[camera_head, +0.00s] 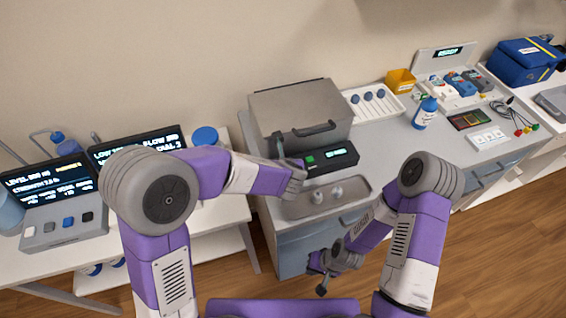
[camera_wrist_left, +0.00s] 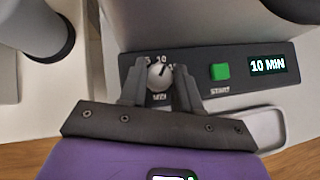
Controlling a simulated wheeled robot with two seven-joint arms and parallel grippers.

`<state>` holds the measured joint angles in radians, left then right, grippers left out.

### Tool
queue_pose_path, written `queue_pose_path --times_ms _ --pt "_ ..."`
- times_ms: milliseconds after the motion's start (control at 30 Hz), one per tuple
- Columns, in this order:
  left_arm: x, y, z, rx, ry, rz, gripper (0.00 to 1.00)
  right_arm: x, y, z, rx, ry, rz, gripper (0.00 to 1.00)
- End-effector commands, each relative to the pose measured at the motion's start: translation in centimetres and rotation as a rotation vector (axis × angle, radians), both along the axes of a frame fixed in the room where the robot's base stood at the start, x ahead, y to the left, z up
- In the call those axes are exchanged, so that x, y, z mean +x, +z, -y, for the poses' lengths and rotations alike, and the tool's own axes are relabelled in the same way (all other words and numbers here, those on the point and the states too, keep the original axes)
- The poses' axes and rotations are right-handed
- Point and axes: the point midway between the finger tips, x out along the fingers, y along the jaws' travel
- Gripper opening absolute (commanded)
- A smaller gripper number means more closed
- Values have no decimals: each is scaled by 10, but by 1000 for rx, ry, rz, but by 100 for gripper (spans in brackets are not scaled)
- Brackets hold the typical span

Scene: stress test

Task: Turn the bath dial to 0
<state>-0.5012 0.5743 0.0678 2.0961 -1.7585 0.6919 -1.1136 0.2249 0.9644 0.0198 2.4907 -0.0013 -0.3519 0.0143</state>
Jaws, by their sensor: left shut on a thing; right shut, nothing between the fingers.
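The bath (camera_head: 302,108) is a grey box with a closed lid and a dark handle, on the middle counter. Its black control panel (camera_head: 345,158) is at the front. In the left wrist view the dial (camera_wrist_left: 159,75) is a small light round knob with marks including 5 and 10 above it. The display (camera_wrist_left: 268,65) reads 10 MIN. My left gripper (camera_wrist_left: 160,88) is shut on the dial, one finger on each side. In the head view my left gripper (camera_head: 297,178) hides the dial. My right gripper (camera_head: 322,284) is shut and empty, low before the cabinet.
A green START button (camera_wrist_left: 220,71) sits right of the dial. A grey metal tray (camera_head: 330,195) lies before the panel. A white rack (camera_head: 372,101) and a blue-capped bottle (camera_head: 425,113) stand to the right. Screens (camera_head: 45,185) stand on the left table.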

Motion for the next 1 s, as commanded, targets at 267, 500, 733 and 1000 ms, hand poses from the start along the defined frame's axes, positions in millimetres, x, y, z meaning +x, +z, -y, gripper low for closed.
queue_pose_path --times_ms 267,500,733,1000 --pt "0 1 4 2 262 0 2 0 8 0 0 0 0 0" --pt "1 2 6 2 491 0 2 0 21 0 0 0 0 0" --pt "3 3 7 2 708 0 2 0 38 0 0 0 0 0" --pt "5 2 8 2 926 1 2 0 55 0 0 0 0 0"
